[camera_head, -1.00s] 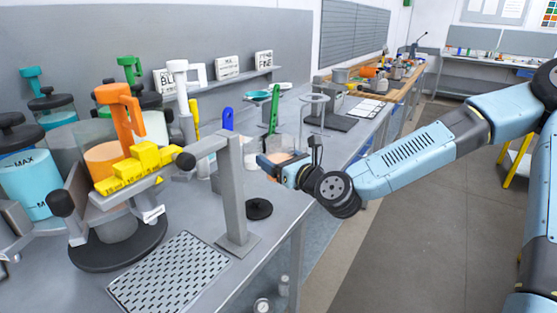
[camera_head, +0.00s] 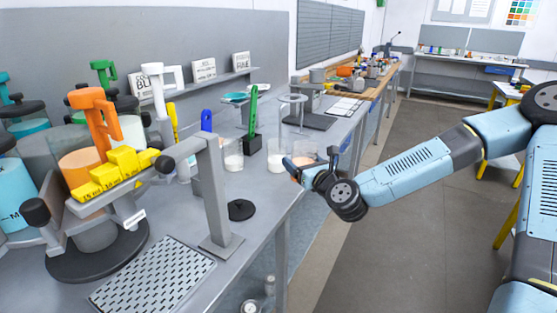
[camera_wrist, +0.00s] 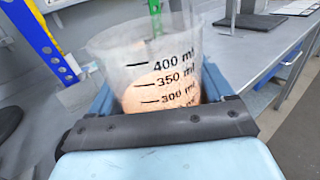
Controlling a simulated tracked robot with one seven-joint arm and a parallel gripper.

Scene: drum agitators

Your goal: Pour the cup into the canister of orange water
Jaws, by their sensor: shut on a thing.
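My gripper (camera_head: 312,171) is shut on a clear cup (camera_wrist: 150,50) with black millilitre marks. In the wrist view the cup holds pale orange contents (camera_wrist: 160,88) reaching near the 350 ml mark. The cup looks roughly upright, and its lower part is hidden by my gripper. In the head view the cup (camera_head: 303,160) is at the bench's right edge. The canister of orange water (camera_head: 80,168) stands at the left, far from my gripper. An orange handle (camera_head: 92,115) rises from it, and a yellow stepped block marked in ml (camera_head: 118,170) stands in front.
A grey post with an arm (camera_head: 212,195) stands between the canister and my gripper. A black disc (camera_head: 241,209) and a perforated plate (camera_head: 153,277) lie on the bench. Clear beakers (camera_head: 233,155), a green upright tool (camera_head: 252,115) and a ring stand (camera_head: 300,112) are behind.

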